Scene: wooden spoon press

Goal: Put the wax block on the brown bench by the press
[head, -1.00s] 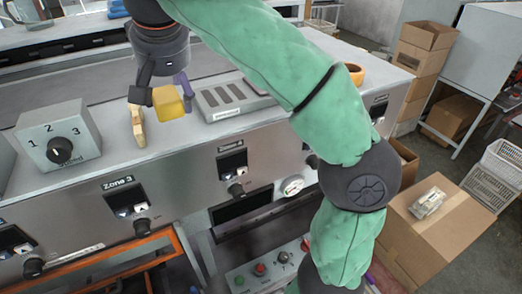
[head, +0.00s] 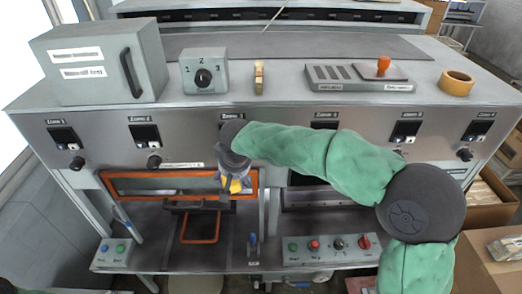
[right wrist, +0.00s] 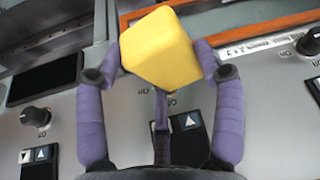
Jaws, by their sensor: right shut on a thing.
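The yellow wax block (head: 235,187) is between the fingers of my right gripper (head: 230,181), which is shut on it. They are in front of the press's front panel (head: 185,120), by the orange-framed opening. In the right wrist view the wax block (right wrist: 158,48) sits tilted between the two purple fingertips of the gripper (right wrist: 160,62). My arm and gripper hide part of the panel. My left gripper is not in view. I cannot make out a brown bench in these frames.
The press top carries a grey cabinet (head: 100,62), a dial box (head: 204,72), a small wooden piece (head: 259,78), a grey slotted unit (head: 345,84) and a tape roll (head: 456,83). An orange frame (head: 125,185) and a button panel (head: 330,247) are below. Cardboard boxes (head: 492,270) stand at right.

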